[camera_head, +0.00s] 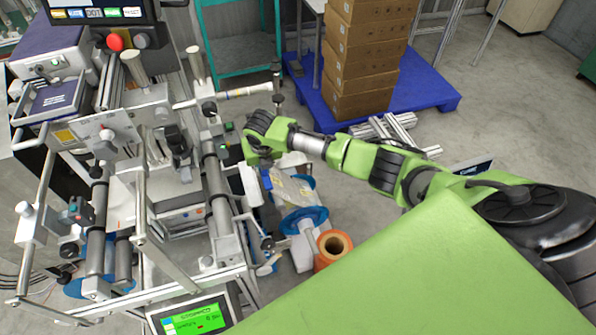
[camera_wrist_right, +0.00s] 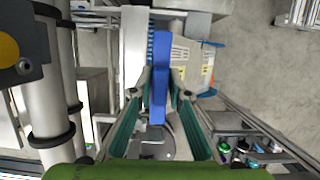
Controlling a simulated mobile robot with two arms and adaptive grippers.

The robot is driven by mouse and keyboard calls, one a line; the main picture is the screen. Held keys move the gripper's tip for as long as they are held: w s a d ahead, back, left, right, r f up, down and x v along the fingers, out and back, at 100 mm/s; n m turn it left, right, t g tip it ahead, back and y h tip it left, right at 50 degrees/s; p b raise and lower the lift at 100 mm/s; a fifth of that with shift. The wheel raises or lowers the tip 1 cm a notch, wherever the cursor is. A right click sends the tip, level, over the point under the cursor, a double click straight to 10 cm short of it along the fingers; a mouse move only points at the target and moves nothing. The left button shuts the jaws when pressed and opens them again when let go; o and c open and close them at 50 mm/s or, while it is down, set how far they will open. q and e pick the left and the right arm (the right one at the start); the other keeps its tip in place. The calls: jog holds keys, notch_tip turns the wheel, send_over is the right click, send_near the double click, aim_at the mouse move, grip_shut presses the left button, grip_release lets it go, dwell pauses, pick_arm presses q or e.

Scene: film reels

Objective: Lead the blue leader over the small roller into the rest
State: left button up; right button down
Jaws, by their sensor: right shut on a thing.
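The blue leader (camera_wrist_right: 158,60) is a flat blue strip, upright in the middle of the right wrist view. My right gripper (camera_wrist_right: 160,92) is shut on it, with one finger at each side. The strip extends above and below the fingertips. In the head view my right arm reaches to the right side of the machine, and its wrist hides the fingertips and the leader. I cannot make out the small roller or the rest with certainty. My left gripper is in neither view.
The machine frame (camera_head: 215,185) with bars and rollers fills the left of the head view. A blue reel (camera_head: 304,220) and an orange roll (camera_head: 333,248) are below my right wrist. Cardboard boxes (camera_head: 365,60) stand on a blue pallet (camera_head: 437,92) behind. Grey floor lies open at right.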

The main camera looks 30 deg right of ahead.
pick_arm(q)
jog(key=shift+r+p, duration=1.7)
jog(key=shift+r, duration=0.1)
pick_arm(e)
jog(key=w+a+r, duration=0.1)
jog(key=a+r, duration=0.3)
jog(key=shift+a+r, duration=0.25)
jog(key=shift+r, duration=0.15)
jog(key=shift+w, duration=0.1)
dwell(0.4)
